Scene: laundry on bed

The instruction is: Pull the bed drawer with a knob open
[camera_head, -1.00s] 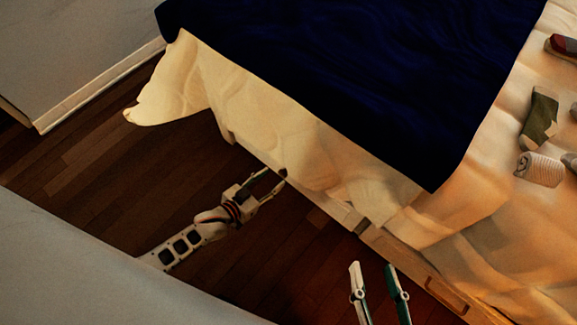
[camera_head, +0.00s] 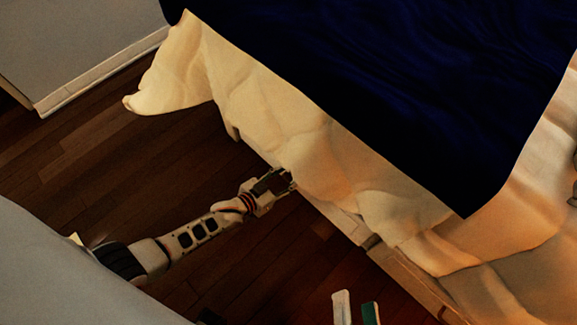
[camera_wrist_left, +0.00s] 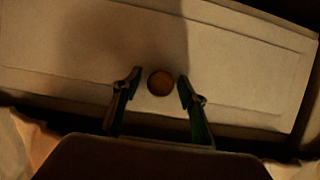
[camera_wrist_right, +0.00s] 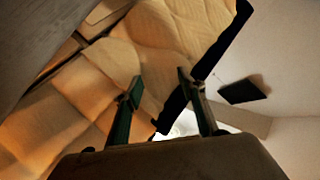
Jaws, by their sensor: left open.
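The round brown knob (camera_wrist_left: 160,83) sits on the pale drawer front (camera_wrist_left: 70,60) in the left wrist view. My left gripper (camera_wrist_left: 159,78) is open, with one fingertip on each side of the knob and small gaps between. In the head view my left gripper (camera_head: 288,181) is low at the bed's side, by the edge of the hanging sheet; the knob is hidden there. My right gripper (camera_head: 356,305) is open and empty at the bottom of the head view, in front of the bed. It also shows open in the right wrist view (camera_wrist_right: 160,80).
A cream sheet (camera_head: 270,100) hangs over the bed side, above my left gripper. A dark blue blanket (camera_head: 400,90) covers the bed top. Bare wooden floor (camera_head: 100,165) lies left of the bed. A grey surface (camera_head: 50,270) fills the lower left.

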